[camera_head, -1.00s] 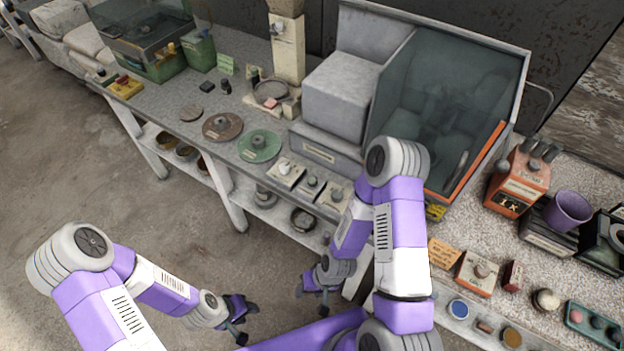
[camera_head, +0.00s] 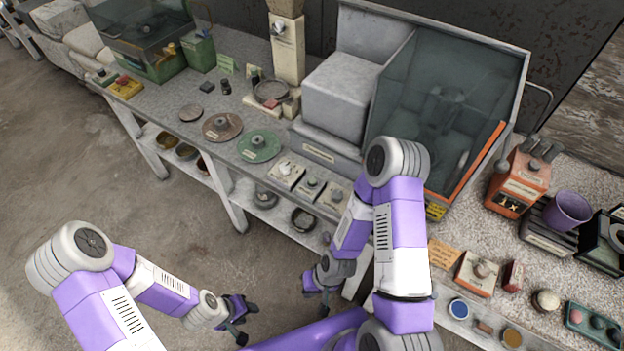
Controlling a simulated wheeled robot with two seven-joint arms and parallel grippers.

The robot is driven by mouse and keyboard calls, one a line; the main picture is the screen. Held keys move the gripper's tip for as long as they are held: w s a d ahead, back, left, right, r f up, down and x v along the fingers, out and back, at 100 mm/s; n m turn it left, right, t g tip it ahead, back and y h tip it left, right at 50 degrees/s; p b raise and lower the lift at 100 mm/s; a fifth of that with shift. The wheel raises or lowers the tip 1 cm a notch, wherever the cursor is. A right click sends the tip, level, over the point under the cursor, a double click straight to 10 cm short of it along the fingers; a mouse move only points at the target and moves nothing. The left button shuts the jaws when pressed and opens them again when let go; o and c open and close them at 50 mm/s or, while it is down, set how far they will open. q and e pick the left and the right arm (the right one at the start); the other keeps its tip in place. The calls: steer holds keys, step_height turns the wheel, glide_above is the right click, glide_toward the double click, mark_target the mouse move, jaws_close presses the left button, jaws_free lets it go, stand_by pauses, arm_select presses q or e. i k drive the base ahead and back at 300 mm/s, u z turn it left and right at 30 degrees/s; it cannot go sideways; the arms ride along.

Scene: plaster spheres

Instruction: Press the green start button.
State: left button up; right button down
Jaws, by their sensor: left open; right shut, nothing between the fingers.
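Three small pale control boxes stand along the front edge of the bench below the grey machine. The left one (camera_head: 287,174) has a pale knob. The middle one (camera_head: 311,186) has a small dark, greenish button on top, too small to be sure of its colour. The right one (camera_head: 334,196) is partly beside my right arm. My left gripper (camera_head: 246,322) is open and empty, low over the floor in front of the bench. My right gripper (camera_head: 316,294) is shut and empty, below and in front of the boxes, apart from them.
The grey machine (camera_head: 340,95) with a glass guard (camera_head: 430,110) stands behind the boxes. Green (camera_head: 259,146) and brown (camera_head: 222,127) discs lie to their left. An orange box (camera_head: 519,182) and purple cup (camera_head: 568,210) stand right. Open floor lies at left.

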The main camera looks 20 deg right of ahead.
mark_target(312, 181)
steer(key=k, duration=1.35)
steer(key=u, duration=0.25)
steer(key=i, duration=0.35)
steer(key=u, duration=0.6)
steer(key=i, duration=1.35)
steer(key=z, duration=0.95)
steer(key=i, duration=0.6)
steer(key=z, duration=0.6)
